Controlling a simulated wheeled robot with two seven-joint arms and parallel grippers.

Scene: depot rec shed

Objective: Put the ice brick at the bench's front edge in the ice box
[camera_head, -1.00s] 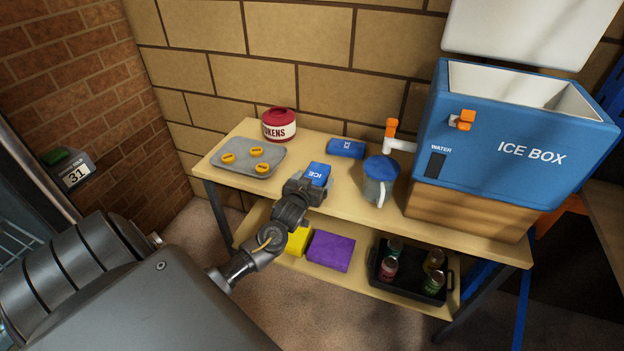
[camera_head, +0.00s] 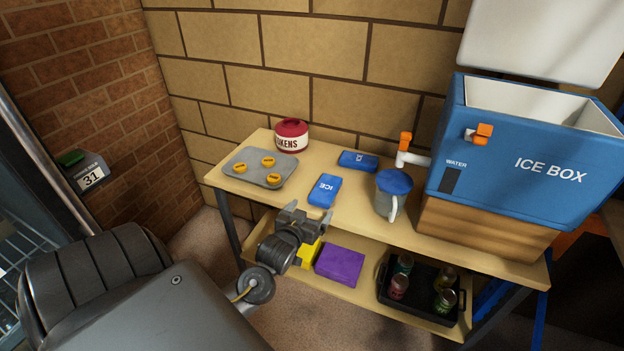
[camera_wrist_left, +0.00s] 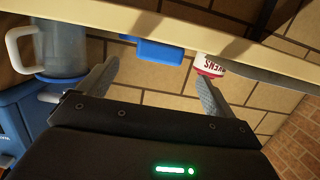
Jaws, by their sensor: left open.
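A blue ice brick (camera_head: 325,190) lies flat at the bench's front edge. It also shows in the left wrist view (camera_wrist_left: 157,52), ahead of the fingers. A second blue brick (camera_head: 358,160) lies farther back, near the wall. The blue ice box (camera_head: 520,155) stands on a wooden block at the bench's right end, with its white lid up. My left gripper (camera_head: 306,220) is open and empty, just in front of the bench edge and apart from the front brick. In the left wrist view its spread fingers (camera_wrist_left: 155,85) have nothing between them. My right gripper is not in view.
A jug with a blue lid (camera_head: 390,194) stands between the bricks and the ice box. A grey tray with yellow tokens (camera_head: 243,172) and a red-and-white tokens tub (camera_head: 291,136) are at the left. The lower shelf holds a purple block (camera_head: 340,265) and a black bottle tray (camera_head: 437,313).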

